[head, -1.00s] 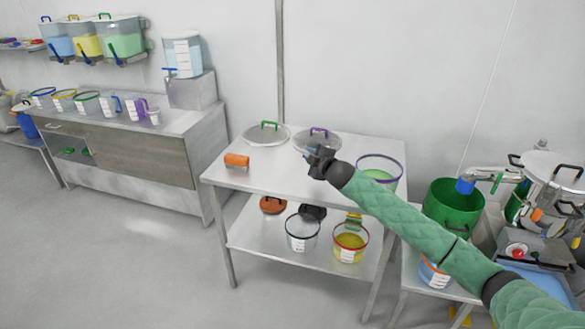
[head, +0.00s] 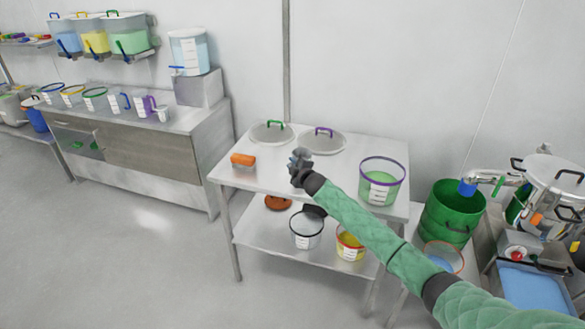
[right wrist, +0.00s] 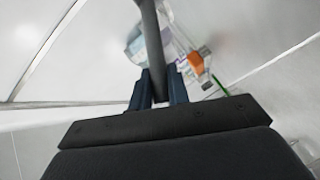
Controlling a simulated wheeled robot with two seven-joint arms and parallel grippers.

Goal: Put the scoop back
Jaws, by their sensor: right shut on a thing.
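My right gripper (head: 300,168) is over the steel two-tier table (head: 250,183), left of the purple-rimmed bucket (head: 382,180) of green material. In the right wrist view the gripper (right wrist: 158,88) is shut on a dark grey bar (right wrist: 150,35), which I take to be the handle of the scoop. The bar runs up out of that picture, so its far end is hidden there. In the head view the held thing is small and grey and blends with the gripper. My left gripper is not in view.
An orange-topped block (head: 243,160) and lids with a green handle (head: 271,132) and a purple handle (head: 322,140) lie on the tabletop. Buckets (head: 306,230) stand on the lower shelf. A green bin (head: 453,210) stands at the right. The floor at left is clear.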

